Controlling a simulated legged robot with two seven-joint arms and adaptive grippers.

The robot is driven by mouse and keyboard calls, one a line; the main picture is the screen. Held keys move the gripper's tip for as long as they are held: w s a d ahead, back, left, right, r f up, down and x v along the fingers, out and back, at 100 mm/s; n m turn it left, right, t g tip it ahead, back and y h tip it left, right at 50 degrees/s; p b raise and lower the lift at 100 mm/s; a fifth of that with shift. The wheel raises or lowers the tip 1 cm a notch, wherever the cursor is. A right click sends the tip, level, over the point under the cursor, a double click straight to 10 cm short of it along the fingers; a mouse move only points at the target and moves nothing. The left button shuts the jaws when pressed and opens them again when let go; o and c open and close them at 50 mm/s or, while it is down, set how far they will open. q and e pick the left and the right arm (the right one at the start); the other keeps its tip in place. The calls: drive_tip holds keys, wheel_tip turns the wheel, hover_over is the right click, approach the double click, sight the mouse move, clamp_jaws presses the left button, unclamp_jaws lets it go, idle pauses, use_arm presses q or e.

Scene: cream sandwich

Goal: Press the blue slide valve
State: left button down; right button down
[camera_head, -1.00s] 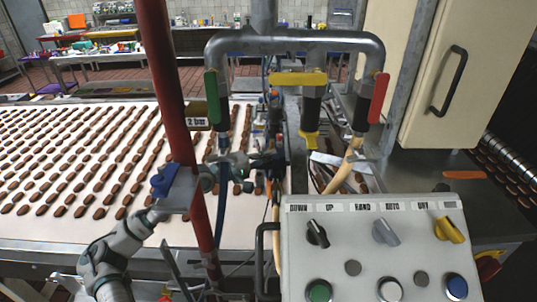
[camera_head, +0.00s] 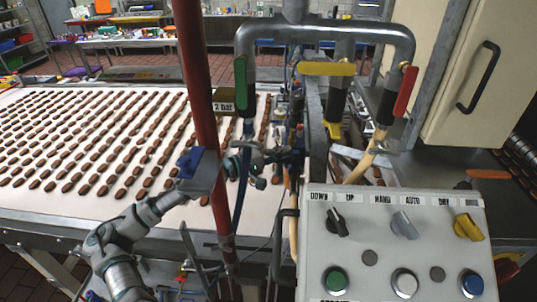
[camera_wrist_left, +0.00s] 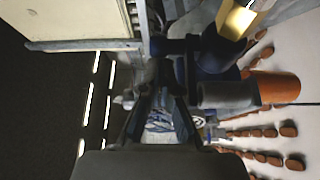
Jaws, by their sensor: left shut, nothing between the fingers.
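The blue slide valve (camera_head: 190,162) is a small blue block on a grey plate attached to the red vertical pipe, left of centre in the head view. My left arm comes up from the lower left and passes behind the pipe. My left gripper (camera_head: 292,158) is dark, beyond and to the right of the pipe, apart from the blue valve. It is shut with nothing in it; its fingers also show in the left wrist view (camera_wrist_left: 160,122). I cannot pick out the blue valve for certain in the wrist view. My right gripper is not in view.
A grey control panel (camera_head: 372,260) with knobs and buttons stands at the lower right. Grey piping (camera_head: 345,33) with green, yellow and red handles crosses above. A white conveyor (camera_head: 60,218) with rows of brown pieces lies behind. A cream cabinet (camera_head: 450,100) is at right.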

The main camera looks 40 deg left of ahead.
use_arm(q)
drive_tip(key=shift+v, duration=1.05)
drive_tip(key=v, duration=0.5)
drive_tip(key=shift+r, duration=0.15)
drive_tip(key=shift+w+a, duration=0.1)
drive_tip(key=shift+a, duration=0.05)
